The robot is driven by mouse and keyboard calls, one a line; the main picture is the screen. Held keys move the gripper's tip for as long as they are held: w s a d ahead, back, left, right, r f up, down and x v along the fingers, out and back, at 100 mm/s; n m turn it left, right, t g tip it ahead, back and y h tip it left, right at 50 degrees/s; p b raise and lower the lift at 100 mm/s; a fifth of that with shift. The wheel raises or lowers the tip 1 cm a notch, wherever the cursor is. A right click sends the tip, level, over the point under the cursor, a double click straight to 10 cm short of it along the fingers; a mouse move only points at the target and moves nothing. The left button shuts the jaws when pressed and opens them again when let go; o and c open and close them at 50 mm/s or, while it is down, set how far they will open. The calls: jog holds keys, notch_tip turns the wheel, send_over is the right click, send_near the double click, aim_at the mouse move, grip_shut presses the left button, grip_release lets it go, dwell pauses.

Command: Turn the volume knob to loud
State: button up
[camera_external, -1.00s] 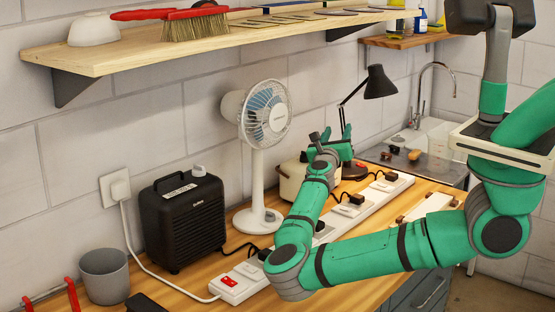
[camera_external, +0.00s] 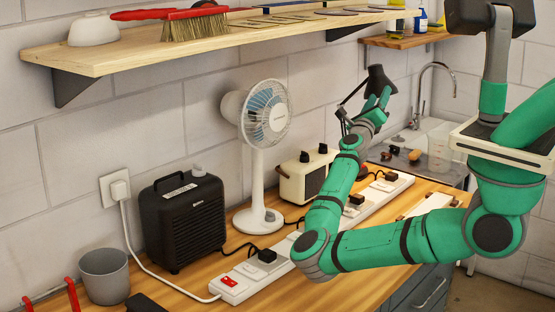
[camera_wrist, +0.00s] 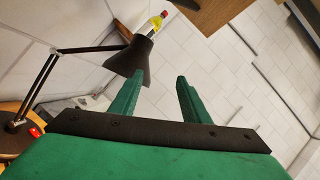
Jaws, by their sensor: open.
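A cream box (camera_external: 292,186) like a radio, with a dark front, stands behind the power strip, right of the fan, in the external view. Two dark knobs (camera_external: 306,157) stand on its top; their settings are too small to read, and I cannot tell which is for volume. My gripper (camera_external: 379,96) is raised to the right of and above this box, close to the black desk lamp. In the wrist view my gripper (camera_wrist: 160,76) is open, with nothing between its green fingers. The box and its knobs do not show clearly there.
The lamp (camera_wrist: 133,55) is just beyond the left finger in the wrist view. A white fan (camera_external: 265,112) and a black box with a grey top knob (camera_external: 183,222) stand left. A long white power strip (camera_external: 262,270) crosses the bench. A wooden shelf (camera_external: 120,62) overhangs the left.

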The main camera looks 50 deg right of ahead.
jog(key=shift+n+g+h, duration=0.5)
jog(key=shift+n, duration=0.1)
jog(key=shift+s+d+r, duration=1.4)
jog(key=shift+d+r, duration=0.1)
jog(key=shift+d, duration=0.05)
